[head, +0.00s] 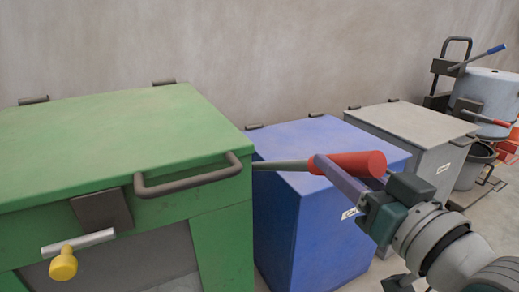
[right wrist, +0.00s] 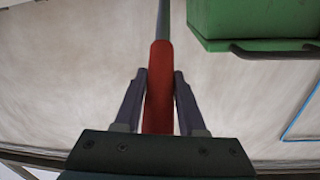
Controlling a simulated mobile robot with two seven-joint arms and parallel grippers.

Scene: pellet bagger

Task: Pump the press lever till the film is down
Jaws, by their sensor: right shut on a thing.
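The press lever has a red grip (head: 358,163) and a grey rod that runs left to the right side of the green press (head: 120,135). The lever lies about level, in front of the blue bin's lid. My right gripper (head: 326,166) is shut on the red grip. In the right wrist view the red grip (right wrist: 160,90) sits between both fingers of the gripper (right wrist: 160,80), with the rod going on beyond them. A dark opening shows low in the press front, but I cannot make out the film's state. My left gripper is out of view.
A grey bar handle (head: 190,178) juts from the press lid, and a yellow knob (head: 63,265) hangs on its front. A blue bin (head: 300,235) and a grey bin (head: 410,125) stand to the right. A drum (head: 490,95) and a bucket (head: 472,168) are farther right.

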